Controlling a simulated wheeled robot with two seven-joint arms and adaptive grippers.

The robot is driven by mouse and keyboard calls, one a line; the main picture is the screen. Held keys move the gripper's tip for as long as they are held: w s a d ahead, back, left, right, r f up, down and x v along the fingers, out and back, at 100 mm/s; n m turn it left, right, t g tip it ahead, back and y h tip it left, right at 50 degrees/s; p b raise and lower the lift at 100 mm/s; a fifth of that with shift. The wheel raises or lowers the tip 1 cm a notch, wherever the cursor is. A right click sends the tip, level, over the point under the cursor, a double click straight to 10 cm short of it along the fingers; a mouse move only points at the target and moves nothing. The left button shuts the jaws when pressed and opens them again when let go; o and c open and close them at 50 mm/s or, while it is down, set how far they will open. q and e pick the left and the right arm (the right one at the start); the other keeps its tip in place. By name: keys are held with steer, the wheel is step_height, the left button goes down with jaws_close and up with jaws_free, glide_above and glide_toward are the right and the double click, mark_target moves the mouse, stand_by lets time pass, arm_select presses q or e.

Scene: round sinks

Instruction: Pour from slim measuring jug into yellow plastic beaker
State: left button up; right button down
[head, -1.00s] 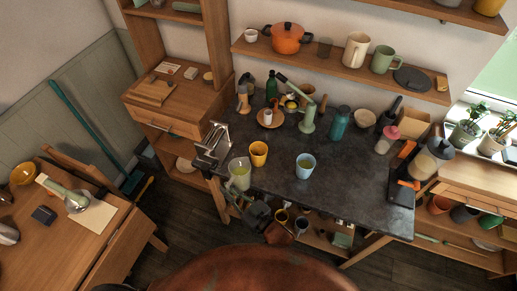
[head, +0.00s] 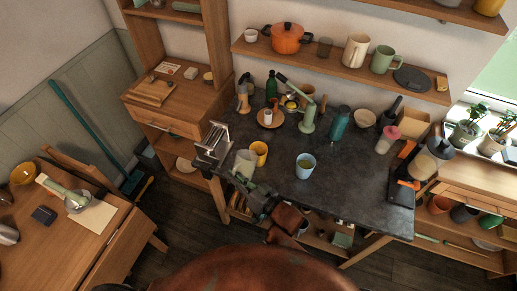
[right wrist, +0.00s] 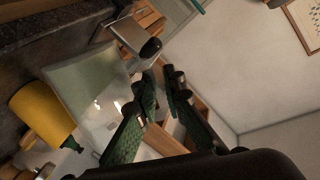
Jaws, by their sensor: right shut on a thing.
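The slim measuring jug (head: 245,162), clear with pale greenish contents, is at the front left of the dark worktop. My right gripper (head: 243,184) is shut on the jug at its near side; the exact grip is partly hidden. In the right wrist view the jug (right wrist: 85,88) fills the left-middle, beside my gripper's dark fingers (right wrist: 157,120). The yellow plastic beaker (head: 259,152) stands on the worktop just right of and behind the jug. It also shows in the wrist view (right wrist: 42,115), close to the jug. I cannot tell the jug's exact tilt. My left gripper is not in view.
A grey metal device (head: 211,145) sits at the worktop's left edge, close to the jug. A light blue cup (head: 305,166) stands to the right. A wooden plate (head: 270,118) with a white cup and a green lever device (head: 309,118) are behind. The worktop's front middle (head: 340,190) is clear.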

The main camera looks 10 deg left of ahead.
mark_target(235, 169)
steer(key=r, duration=0.1)
steer(key=w+r, duration=0.1)
steer(key=r+m, duration=0.1)
steer(key=shift+w+d+r, duration=0.15)
steer(key=shift+d+r, duration=0.1)
steer(key=shift+w+d+r+m+g, duration=0.1)
steer(key=shift+w+r+m+g, duration=0.1)
steer(key=shift+r+m, duration=0.25)
steer(key=shift+w+d+r+m+g, duration=0.1)
steer(key=shift+w+r+m+g, duration=0.1)
steer(key=shift+r+m, duration=0.2)
steer(key=shift+w+d+r+m, duration=0.1)
steer(key=shift+w+r+m, duration=0.2)
steer(key=shift+r+m, duration=0.45)
steer(key=shift+w+d+r+m+g, duration=0.1)
steer(key=shift+w+d+m+g, duration=0.15)
steer(key=shift+w+m+g, duration=0.3)
stand_by(2.0)
steer(key=shift+r+m, duration=0.2)
steer(key=shift+m, duration=0.05)
stand_by(0.7)
